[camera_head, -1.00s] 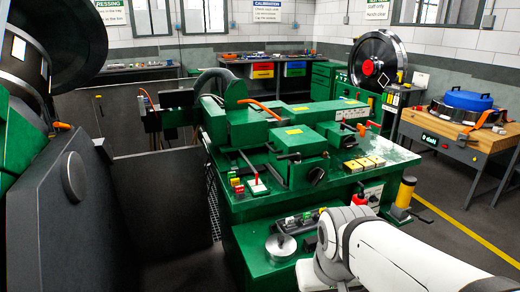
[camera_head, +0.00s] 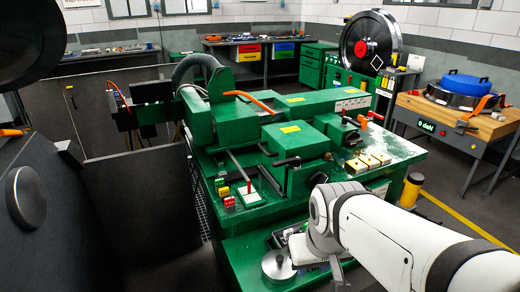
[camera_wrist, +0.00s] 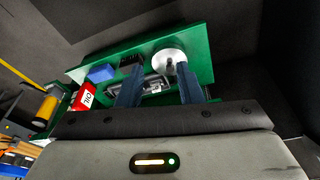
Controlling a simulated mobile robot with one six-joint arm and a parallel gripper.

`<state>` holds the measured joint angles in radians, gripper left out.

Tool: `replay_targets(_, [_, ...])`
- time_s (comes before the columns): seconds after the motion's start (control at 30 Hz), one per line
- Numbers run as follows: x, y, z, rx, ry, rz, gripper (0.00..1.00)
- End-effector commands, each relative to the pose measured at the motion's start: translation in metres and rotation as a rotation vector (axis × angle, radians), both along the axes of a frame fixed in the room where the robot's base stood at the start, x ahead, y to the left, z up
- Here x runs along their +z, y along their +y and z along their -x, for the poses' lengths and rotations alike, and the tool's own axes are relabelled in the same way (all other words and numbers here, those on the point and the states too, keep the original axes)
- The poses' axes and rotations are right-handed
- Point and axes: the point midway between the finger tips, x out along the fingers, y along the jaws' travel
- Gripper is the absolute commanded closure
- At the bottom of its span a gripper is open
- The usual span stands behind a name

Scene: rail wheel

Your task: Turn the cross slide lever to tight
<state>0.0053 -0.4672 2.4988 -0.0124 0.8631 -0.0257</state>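The green machine (camera_head: 350,110) carries several levers. A black-handled lever (camera_head: 287,162) sticks out from the front of its middle block (camera_head: 300,145), with another short black lever (camera_head: 265,149) to its left. I cannot tell which is the cross slide lever, and no tight mark is readable. My gripper (camera_wrist: 155,80) is open and empty in the wrist view, its two dark fingers apart above a green shelf (camera_wrist: 205,55). In the head view my white arm covers the lower right and hides most of the gripper, which is below and apart from these levers.
The shelf holds a round metal disc with a post (camera_wrist: 169,60), a blue block (camera_wrist: 101,74) and a red oil can (camera_wrist: 84,98). A yellow cylinder (camera_head: 411,190) stands at the machine's right. Dark panels (camera_head: 140,205) stand left.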

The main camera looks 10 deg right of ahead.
Motion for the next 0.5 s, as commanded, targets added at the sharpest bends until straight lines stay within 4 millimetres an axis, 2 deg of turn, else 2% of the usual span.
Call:
replay_targets(0.07, [-0.003,-0.011,-0.018,0.039,-0.046,0.033,0.67])
replay_targets(0.17, [-0.006,-0.024,-0.057,0.148,-0.153,0.110,0.67])
replay_targets(0.33, [-0.009,-0.045,-0.141,0.425,-0.388,0.314,0.67])
replay_targets(0.5, [-0.007,-0.051,-0.212,0.714,-0.623,0.533,0.67])
